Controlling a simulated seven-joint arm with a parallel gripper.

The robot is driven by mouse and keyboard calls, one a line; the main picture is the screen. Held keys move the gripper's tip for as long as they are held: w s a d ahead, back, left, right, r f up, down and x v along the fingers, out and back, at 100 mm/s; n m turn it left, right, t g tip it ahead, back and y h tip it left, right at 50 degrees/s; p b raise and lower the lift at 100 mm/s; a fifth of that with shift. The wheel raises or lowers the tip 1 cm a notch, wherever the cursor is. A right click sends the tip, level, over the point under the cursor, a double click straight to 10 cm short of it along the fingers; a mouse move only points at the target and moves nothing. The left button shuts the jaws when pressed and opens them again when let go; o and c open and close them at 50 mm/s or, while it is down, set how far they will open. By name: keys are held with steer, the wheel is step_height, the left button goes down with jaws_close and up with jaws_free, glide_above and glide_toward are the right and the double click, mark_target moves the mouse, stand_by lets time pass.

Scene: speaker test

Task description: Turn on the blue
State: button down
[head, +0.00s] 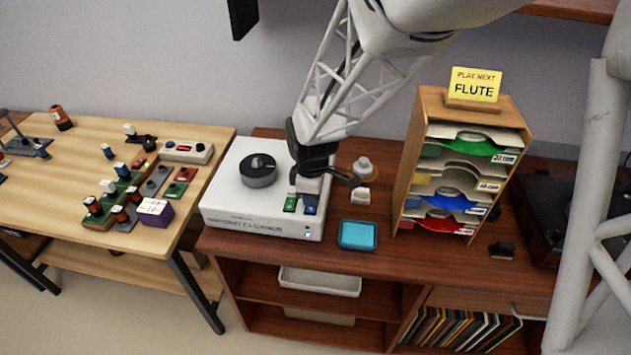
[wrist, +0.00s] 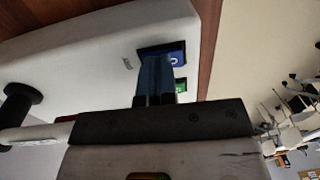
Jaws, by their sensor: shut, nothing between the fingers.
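A white box-shaped device (head: 232,197) with a dark round knob (head: 258,171) stands on the dark wood cabinet. On its right front are a green switch (head: 290,204) and, to the right of it, a blue switch (head: 310,207). My gripper (head: 309,192) is shut and empty, pointing down right at the blue switch and covering part of it. In the wrist view, my gripper's fingertips (wrist: 155,62) are beside the blue switch (wrist: 176,58), and the green switch (wrist: 181,85) is partly hidden. I cannot tell whether the fingers touch the blue switch.
A blue tray (head: 358,235) lies to the right of the device. A wooden shelf unit (head: 407,170) with coloured slots and a yellow "FLUTE" sign (head: 475,85) stands farther right. A light wood table (head: 50,190) with several small parts is at the left.

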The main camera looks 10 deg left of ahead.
steer(key=shift+s+d+f, duration=0.2)
steer(key=shift+s+f, duration=0.25)
step_height(320, 180, up, 15)
steer(key=w, duration=0.1)
steer(key=shift+w+a, duration=0.2)
steer(key=shift+w, duration=0.2)
steer(key=s+d+r+m+t, duration=0.1)
steer(key=s+d+r+m, duration=0.3)
steer(key=d, duration=0.5)
steer(key=s+d+r+m+t, duration=0.15)
steer(key=s+d+m, duration=0.3)
steer(key=d, duration=0.45)
steer(key=s+d+r+m, duration=0.1)
steer(key=s+d+m, duration=0.8)
steer(key=s, duration=0.3)
steer(key=shift+s+d+m+t, duration=0.2)
steer(key=shift+d+m+t, duration=0.15)
steer(key=shift+d, duration=0.55)
steer(key=shift+w+r, duration=0.1)
